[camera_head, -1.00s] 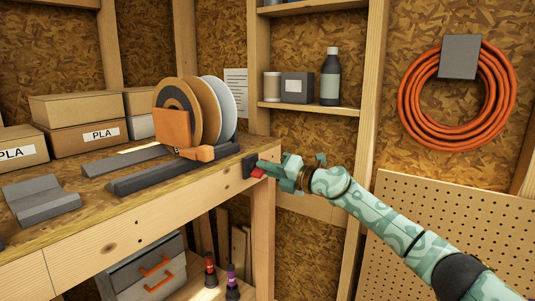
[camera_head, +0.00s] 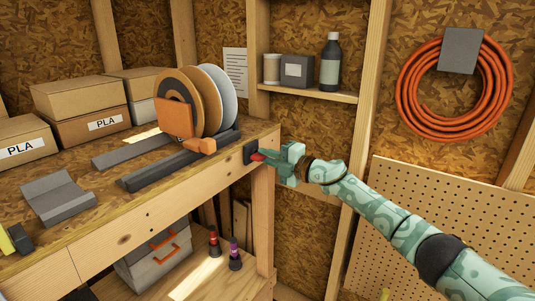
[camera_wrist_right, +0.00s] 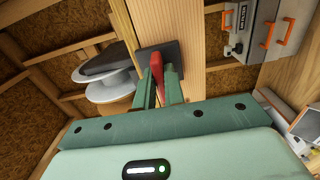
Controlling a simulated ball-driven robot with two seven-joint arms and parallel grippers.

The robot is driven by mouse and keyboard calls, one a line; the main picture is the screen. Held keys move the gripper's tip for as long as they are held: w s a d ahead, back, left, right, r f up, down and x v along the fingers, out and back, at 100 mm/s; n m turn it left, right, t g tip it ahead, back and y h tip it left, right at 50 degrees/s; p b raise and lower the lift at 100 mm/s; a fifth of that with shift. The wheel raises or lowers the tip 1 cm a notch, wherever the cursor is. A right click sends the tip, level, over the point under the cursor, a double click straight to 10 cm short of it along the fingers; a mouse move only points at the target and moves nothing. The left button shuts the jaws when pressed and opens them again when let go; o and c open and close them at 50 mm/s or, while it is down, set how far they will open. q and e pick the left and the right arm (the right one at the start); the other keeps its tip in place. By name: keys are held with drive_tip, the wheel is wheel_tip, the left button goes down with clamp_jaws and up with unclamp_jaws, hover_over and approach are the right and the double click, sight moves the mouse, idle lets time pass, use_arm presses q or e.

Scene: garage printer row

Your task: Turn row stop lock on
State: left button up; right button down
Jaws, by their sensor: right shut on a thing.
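The row stop lock is a dark plate (camera_head: 250,153) with a red lever (camera_head: 258,157), on the front face of the workbench near its right end. My right gripper (camera_head: 268,157) reaches it from the right and is shut on the red lever. In the right wrist view the red lever (camera_wrist_right: 156,68) stands between the two green fingers (camera_wrist_right: 158,90), in front of the dark plate (camera_wrist_right: 178,58). The fingers hide part of the lever, and I cannot tell its exact setting. My left gripper is not in view.
The workbench (camera_head: 110,228) carries a spool holder with several spools (camera_head: 215,95), a grey block (camera_head: 58,197) and boxes (camera_head: 80,97). A pegboard (camera_head: 440,220) leans at the right.

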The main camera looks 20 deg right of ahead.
idle(0.3)
drive_tip(key=c, duration=1.5)
unclamp_jaws()
drive_tip(key=shift+w+d, duration=0.1)
drive_tip(key=b+v, duration=0.4)
drive_tip(key=v, duration=1.2)
drive_tip(key=shift+d+f, duration=0.1)
drive_tip(key=shift+d, duration=0.05)
